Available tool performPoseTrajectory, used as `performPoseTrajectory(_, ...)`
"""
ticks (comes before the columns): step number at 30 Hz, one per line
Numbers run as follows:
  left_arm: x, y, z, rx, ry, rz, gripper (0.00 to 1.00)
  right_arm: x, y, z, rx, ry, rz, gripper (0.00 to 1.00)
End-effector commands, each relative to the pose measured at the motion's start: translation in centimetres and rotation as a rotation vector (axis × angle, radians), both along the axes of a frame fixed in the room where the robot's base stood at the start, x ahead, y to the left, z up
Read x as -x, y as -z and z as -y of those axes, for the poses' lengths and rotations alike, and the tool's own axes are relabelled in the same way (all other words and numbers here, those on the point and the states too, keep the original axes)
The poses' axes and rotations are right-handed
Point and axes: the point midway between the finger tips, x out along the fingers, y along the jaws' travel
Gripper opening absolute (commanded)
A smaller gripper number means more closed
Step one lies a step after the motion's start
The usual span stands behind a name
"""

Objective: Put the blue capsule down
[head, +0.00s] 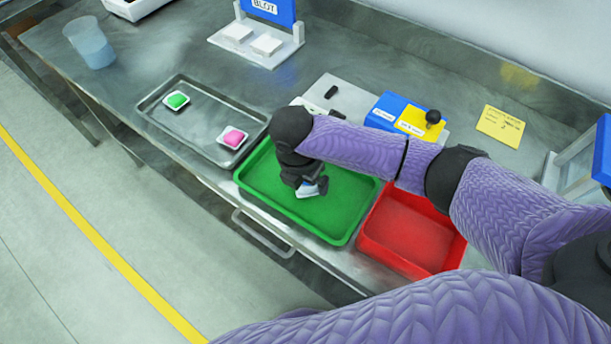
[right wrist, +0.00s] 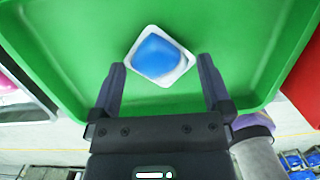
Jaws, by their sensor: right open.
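The blue capsule, a blue dome in a white square cup, shows in the right wrist view (right wrist: 158,56) against the green tray floor (right wrist: 75,30). In the head view the capsule (head: 313,188) is partly hidden under my right gripper (head: 308,187), above the middle of the green tray (head: 345,190). In the right wrist view my right gripper (right wrist: 161,66) is open, one finger on each side of the capsule, with green showing between each finger and the cup. The capsule appears to lie on the tray floor. My left gripper is out of view.
A red tray (head: 410,232) stands right of the green one. A metal tray (head: 193,118) at left holds a green capsule (head: 177,100) and a pink capsule (head: 233,138). A blue and yellow box (head: 408,116) stands behind. The table's front edge runs close to the trays.

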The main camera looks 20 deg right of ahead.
Motion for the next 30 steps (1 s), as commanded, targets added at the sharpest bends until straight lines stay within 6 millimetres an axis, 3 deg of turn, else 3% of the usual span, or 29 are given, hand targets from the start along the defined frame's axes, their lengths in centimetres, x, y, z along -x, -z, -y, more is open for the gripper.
performPoseTrajectory(6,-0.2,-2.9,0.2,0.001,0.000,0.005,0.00,0.3,-6.8,-0.9,-0.003,-0.003,0.006,1.00)
performPoseTrajectory(12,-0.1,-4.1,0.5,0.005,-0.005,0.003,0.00,0.6,-10.6,-1.4,-0.002,-0.002,0.004,1.00)
performPoseTrajectory(27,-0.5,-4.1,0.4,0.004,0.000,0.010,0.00,0.7,-11.3,-1.5,-0.002,0.000,0.001,1.00)
performPoseTrajectory(30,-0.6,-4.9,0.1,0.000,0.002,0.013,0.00,0.7,-12.1,-1.5,-0.002,0.000,0.002,1.00)
